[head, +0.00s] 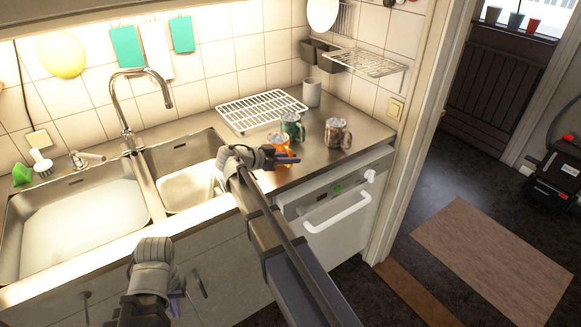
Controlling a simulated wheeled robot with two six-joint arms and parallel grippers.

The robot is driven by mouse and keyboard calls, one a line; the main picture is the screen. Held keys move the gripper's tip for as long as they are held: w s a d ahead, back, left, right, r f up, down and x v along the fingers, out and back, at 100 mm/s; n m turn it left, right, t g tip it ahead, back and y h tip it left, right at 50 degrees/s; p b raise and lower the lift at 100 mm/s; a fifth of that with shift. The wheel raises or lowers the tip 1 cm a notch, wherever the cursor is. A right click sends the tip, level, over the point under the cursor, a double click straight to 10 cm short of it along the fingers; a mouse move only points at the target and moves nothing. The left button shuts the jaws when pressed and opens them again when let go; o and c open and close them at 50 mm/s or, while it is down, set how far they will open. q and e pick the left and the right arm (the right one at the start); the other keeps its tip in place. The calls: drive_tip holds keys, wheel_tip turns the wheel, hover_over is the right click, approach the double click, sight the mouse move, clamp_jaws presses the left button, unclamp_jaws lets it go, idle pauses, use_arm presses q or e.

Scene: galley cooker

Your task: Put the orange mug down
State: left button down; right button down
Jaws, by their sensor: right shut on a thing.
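The orange mug (278,139) is in the head view at the counter's front part, right of the sinks. It is partly hidden behind my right gripper (287,159), which is shut on it. I cannot tell whether the mug's base touches the steel counter (317,166). My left gripper (180,300) hangs low at the left, in front of the cabinet doors and away from the mug. Its fingers are too small and dark to tell whether they are open.
A teal mug (292,125) stands just behind the orange mug, and a brown-grey mug (337,133) stands to the right. A white rack (262,110) and a grey cup (312,92) are behind. Two sinks (180,150) lie left. Bare counter shows between the mugs and the right edge.

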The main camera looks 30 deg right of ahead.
drive_tip(key=shift+f, duration=0.6)
use_arm(q)
drive_tip(key=shift+f, duration=0.45)
use_arm(e)
drive_tip(key=shift+r, duration=0.1)
use_arm(q)
drive_tip(key=shift+f, duration=0.1)
use_arm(e)
drive_tip(key=c, duration=1.2)
unclamp_jaws()
drive_tip(key=shift+c, duration=0.2)
drive_tip(key=o, duration=0.4)
drive_tip(key=shift+o, duration=0.2)
drive_tip(key=shift+r, duration=0.15)
use_arm(q)
wheel_tip(320, 180, up, 5)
drive_tip(key=p, duration=0.4)
drive_tip(key=shift+f, duration=0.1)
use_arm(e)
drive_tip(key=w+v, duration=0.1)
drive_tip(key=v, duration=1)
drive_tip(key=shift+s+a, duration=0.45)
drive_tip(key=shift+s, duration=0.05)
